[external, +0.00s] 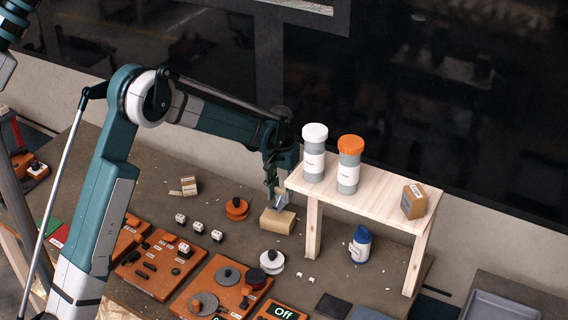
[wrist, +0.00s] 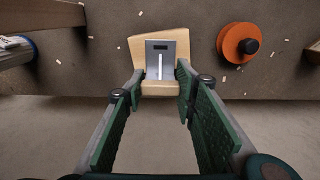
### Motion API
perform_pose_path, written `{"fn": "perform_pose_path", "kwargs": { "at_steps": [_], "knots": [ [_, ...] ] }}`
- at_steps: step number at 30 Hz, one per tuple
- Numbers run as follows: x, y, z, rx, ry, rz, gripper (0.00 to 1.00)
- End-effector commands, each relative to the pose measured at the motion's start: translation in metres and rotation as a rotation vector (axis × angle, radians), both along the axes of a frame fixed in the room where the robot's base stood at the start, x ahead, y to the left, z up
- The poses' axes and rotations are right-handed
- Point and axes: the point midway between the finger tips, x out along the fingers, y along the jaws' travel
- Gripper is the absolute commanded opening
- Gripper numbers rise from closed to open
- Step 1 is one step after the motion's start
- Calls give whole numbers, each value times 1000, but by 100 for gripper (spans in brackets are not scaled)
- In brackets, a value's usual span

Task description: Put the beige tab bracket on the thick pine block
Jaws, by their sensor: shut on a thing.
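The thick pine block (external: 278,221) lies on the bench, left of the wooden shelf's front leg; its top and side edges show in the wrist view (wrist: 138,50). The tab bracket has a grey plate (wrist: 160,65) with a dark slot and a white strip, and a beige tab (wrist: 160,89) at its near end. In the external view the grey part (external: 281,199) shows at the block's top. My gripper (wrist: 158,88) is shut on the beige tab, with a finger on each side. The plate overlaps the block; I cannot tell whether it touches.
An orange spool (external: 237,209) stands left of the block and a white one (external: 272,262) in front. The wooden shelf (external: 375,200) carries two jars and a small box on the right. A blue-capped bottle (external: 360,244) stands beneath it. White cubes (external: 198,227) lie at left.

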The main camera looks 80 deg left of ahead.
Motion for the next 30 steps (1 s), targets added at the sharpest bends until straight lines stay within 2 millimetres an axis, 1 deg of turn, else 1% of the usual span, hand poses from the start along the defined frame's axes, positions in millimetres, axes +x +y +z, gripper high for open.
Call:
{"fn": "perform_pose_path", "kwargs": {
  "at_steps": [3, 14, 24, 30],
  "knots": [
    [0, 0, -5, 0, 0, 0, 15],
    [0, 0, -8, 0, 0, 0, 15],
    [0, 0, -39, 0, 0, 0, 15],
    [0, 0, -43, 0, 0, 0, 15]
  ]
}}
